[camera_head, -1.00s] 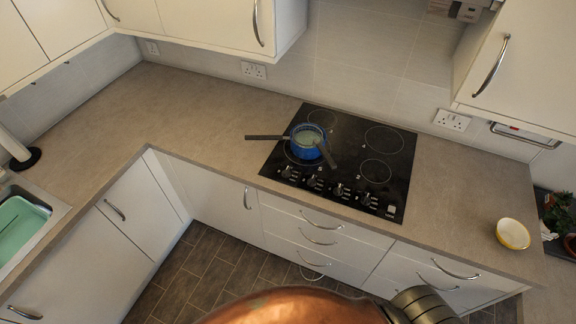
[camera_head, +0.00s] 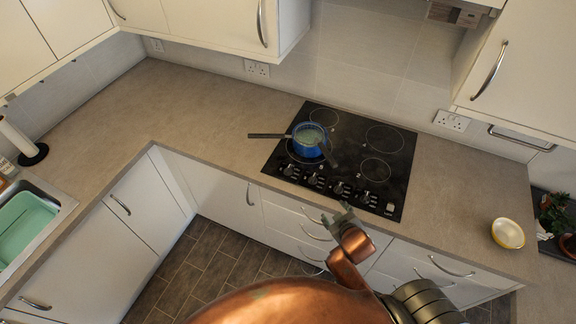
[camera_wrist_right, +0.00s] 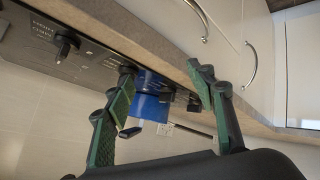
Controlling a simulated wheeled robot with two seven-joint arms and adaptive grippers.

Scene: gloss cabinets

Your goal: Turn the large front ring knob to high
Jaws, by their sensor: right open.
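The black hob (camera_head: 398,160) is set in the worktop, with a row of several dark knobs along its front edge, including one near the left end (camera_head: 289,170) and one near the right end (camera_head: 368,198). I cannot read which knob belongs to the large front ring. A blue pot (camera_head: 308,142) stands over the front left ring. My right gripper (camera_head: 338,215) is open and empty, just in front of the hob's front edge, apart from the knobs. In the right wrist view, a knob (camera_wrist_right: 66,44) shows left of the open fingers (camera_wrist_right: 162,102). My left gripper is out of view.
A yellow-rimmed bowl (camera_head: 508,233) stands on the worktop at the right. The pot's handle (camera_head: 268,136) points left, and a dark utensil leans from the pot toward the knobs. White drawers (camera_head: 290,222) with curved handles lie below the hob. The left worktop is clear.

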